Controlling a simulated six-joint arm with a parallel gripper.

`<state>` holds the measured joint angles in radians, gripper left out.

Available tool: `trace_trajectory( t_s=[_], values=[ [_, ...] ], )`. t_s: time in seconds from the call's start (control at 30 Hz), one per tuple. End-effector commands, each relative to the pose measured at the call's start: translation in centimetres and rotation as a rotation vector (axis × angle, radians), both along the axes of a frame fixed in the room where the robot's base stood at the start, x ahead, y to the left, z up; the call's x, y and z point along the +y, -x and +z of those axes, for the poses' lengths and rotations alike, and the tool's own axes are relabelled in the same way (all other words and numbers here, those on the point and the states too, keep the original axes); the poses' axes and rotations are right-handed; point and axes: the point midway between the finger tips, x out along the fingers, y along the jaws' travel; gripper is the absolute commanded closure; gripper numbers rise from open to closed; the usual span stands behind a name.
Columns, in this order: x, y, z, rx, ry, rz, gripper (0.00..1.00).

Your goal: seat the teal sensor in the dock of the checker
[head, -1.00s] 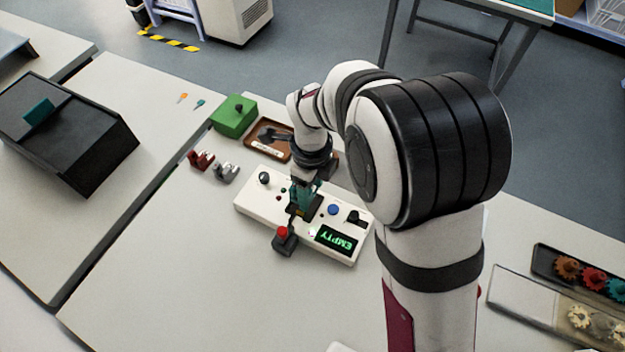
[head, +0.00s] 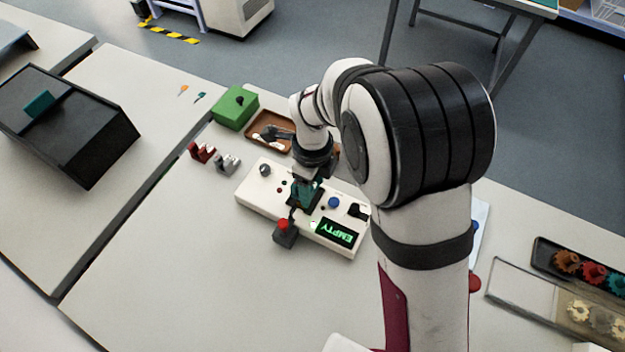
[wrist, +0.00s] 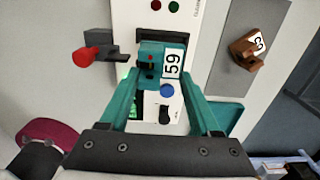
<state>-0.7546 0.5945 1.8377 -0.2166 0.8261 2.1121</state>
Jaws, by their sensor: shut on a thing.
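The checker (head: 262,188) is a white box on the table in the head view. Its lit green display (head: 336,232) reads EMPTY. My gripper (head: 306,194) is over its middle, at the dark dock (head: 317,203), which is partly hidden. The sensor is over the checker's face, above the blue button (wrist: 167,90) in that picture. I cannot tell whether it touches the dock.
A black lever with a red knob (head: 283,224) stands at the checker's front edge, close beside the sensor. Red (head: 201,152) and grey (head: 228,163) brackets, a green box (head: 235,107) and a brown tray (head: 257,126) lie behind. The table's front left is clear.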

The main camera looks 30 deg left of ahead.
Motion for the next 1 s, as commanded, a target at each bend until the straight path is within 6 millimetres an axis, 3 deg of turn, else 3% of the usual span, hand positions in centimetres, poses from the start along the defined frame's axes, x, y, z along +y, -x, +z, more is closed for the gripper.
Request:
trace_trajectory(
  t_s=[0.97,1.0],
  values=[
    [0.0,0.0,-2.3,-0.001,-0.001,0.000,0.90],
    [0.0,0.0,-2.3,-0.001,-0.001,0.000,0.29]
  ],
)
